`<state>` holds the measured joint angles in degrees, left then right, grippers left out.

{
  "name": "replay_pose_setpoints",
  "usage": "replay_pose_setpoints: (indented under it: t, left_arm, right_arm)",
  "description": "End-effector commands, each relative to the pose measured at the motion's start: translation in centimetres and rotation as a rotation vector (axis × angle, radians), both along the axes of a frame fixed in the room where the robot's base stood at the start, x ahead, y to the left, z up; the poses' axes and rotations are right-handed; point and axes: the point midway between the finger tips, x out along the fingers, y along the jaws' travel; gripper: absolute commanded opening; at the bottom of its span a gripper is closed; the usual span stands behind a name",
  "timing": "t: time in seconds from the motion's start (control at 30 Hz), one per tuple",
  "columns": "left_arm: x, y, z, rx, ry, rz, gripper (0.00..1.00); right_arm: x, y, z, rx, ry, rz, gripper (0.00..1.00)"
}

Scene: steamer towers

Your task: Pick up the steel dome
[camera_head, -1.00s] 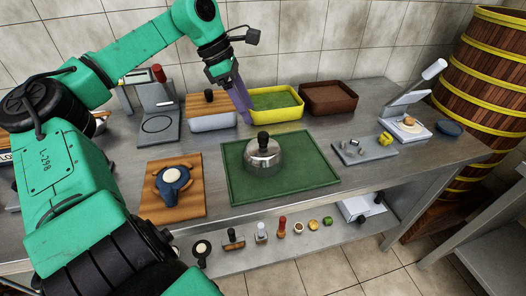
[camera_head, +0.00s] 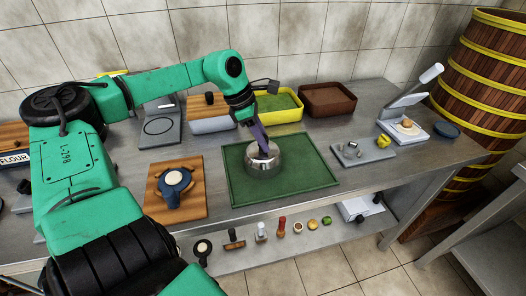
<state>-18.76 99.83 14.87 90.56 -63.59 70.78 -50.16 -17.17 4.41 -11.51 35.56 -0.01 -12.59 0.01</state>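The steel dome (camera_head: 262,166) sits on the green mat (camera_head: 310,177) in the middle of the table. It is a shiny round lid, and its dark knob is now mostly hidden behind my gripper. My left gripper (camera_head: 264,150) points down with its purple fingers at the top of the dome, at the knob. The fingers overlap the knob in this view, so I cannot tell whether they are open or shut on it. My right gripper is not in view.
A grey tray with small pieces (camera_head: 363,151) is to the right. Several small tools lie on the lower shelf.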

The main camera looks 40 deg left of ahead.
Motion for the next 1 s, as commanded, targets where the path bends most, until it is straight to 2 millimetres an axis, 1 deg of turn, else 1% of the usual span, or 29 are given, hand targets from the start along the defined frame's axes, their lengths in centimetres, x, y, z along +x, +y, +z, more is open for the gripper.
replay_pose_setpoints:
  t: [0.37,0.47,0.53,0.57,0.67,0.8,0.9,1.0]
  left_arm:
    - [0.0,0.0,0.4,0.001,-0.002,0.000,0.00]
    - [0.1,0.0,1.3,0.003,-0.005,0.000,0.00]
    - [0.1,0.0,2.5,0.002,-0.005,0.000,0.00]
    - [0.1,0.0,3.1,0.003,-0.006,0.000,0.00]
    - [0.1,0.0,6.2,0.006,-0.008,0.000,0.00]
    - [0.1,0.0,11.8,0.007,-0.006,0.002,0.00]
    - [0.1,0.0,15.3,0.006,-0.004,0.000,0.00]
    - [0.0,0.0,18.0,0.003,-0.002,0.001,0.00]
  right_arm:
    - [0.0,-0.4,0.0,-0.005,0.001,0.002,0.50]
    - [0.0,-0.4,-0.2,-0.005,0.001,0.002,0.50]
    - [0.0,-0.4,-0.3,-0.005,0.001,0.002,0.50]
    - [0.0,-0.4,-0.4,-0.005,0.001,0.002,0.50]
    - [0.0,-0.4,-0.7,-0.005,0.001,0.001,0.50]
    - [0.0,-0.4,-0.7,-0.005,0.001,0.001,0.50]
    - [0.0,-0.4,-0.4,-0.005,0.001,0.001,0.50]
    - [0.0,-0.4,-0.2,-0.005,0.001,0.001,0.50]
